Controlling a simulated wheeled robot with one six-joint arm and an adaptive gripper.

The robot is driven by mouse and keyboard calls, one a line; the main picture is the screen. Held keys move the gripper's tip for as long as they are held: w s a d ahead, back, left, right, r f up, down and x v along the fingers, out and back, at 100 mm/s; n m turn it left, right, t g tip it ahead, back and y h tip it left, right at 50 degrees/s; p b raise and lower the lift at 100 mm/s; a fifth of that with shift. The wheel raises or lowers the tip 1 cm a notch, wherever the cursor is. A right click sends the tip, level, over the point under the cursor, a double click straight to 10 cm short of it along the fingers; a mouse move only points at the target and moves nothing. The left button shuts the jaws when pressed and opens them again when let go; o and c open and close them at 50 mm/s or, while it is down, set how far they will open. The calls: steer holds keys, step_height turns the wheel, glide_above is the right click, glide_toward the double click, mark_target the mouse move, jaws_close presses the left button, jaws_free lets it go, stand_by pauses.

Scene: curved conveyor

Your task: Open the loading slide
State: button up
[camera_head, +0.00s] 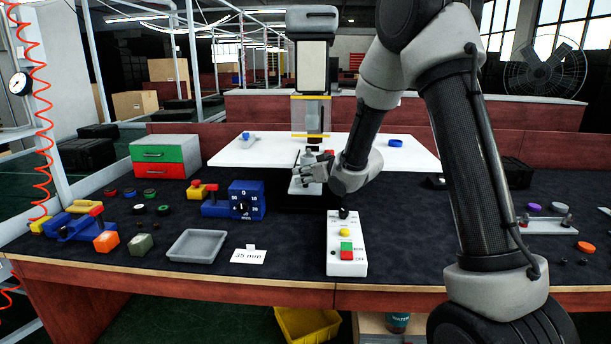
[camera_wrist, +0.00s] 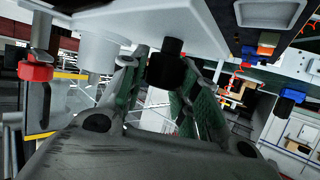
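The loading slide appears to be the grey plate (camera_head: 302,187) low at the front of the press-like machine (camera_head: 312,68), above a black base. My arm partly covers it, and I cannot tell how far out it is. My gripper (camera_head: 310,170) is at the front of this machine. In the wrist view, a black knob (camera_wrist: 166,70) sticks out from a grey plate (camera_wrist: 185,28). My gripper (camera_wrist: 160,82) has its two green-padded fingers apart, one on each side of the knob. I cannot tell whether either finger touches it.
A white control box (camera_head: 346,245) with coloured buttons stands at the front. A blue dial block (camera_head: 247,200), a grey tray (camera_head: 196,246) and a "35 mm" card (camera_head: 248,256) lie to the left. A clear guard with yellow stripes (camera_head: 311,115) hangs above my gripper.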

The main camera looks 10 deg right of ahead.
steer(key=shift+o, duration=1.3)
steer(key=v, duration=1.2)
steer(key=shift+d, duration=0.1)
